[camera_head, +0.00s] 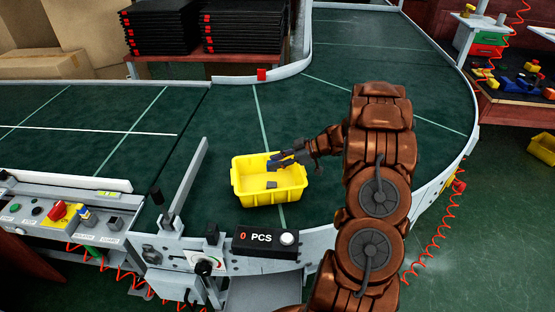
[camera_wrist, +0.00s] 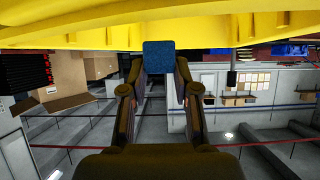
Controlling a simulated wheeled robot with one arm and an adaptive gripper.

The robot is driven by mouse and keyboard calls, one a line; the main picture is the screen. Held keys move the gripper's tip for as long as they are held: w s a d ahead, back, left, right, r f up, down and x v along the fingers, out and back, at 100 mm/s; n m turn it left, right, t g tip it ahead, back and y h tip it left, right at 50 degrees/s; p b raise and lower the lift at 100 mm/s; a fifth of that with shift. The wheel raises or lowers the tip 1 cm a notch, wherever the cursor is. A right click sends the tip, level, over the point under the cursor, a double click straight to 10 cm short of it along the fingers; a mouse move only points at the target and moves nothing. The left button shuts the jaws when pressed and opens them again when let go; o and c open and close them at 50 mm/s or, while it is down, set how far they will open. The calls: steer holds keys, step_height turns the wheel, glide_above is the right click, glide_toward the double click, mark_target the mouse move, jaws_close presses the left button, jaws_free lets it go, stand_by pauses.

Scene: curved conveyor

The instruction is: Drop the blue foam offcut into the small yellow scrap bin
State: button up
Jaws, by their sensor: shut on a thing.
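The small yellow scrap bin (camera_head: 240,190) stands on the green conveyor bed, near its front edge. A small dark grey patch shows inside it; I cannot tell what it is. My gripper (camera_head: 276,162) reaches in from the right, and its fingertips are over the bin's opening near the back. In the wrist view my gripper (camera_wrist: 158,68) is shut on the blue foam offcut (camera_wrist: 158,56), held at the fingertips. The yellow bin also crosses the top of the wrist view (camera_wrist: 80,28). In the head view the offcut is too small to separate clearly from the fingers.
A counter box reading "0 PCS" (camera_head: 262,242) stands at the front edge, just below the bin. A metal guide rail (camera_head: 187,182) is left of the bin. A small red block (camera_head: 261,75) sits on the far edge. The bed behind the bin is clear.

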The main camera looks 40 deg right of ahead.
steer(key=shift+f, duration=0.15)
steer(key=o, duration=0.9)
steer(key=v, duration=1.2)
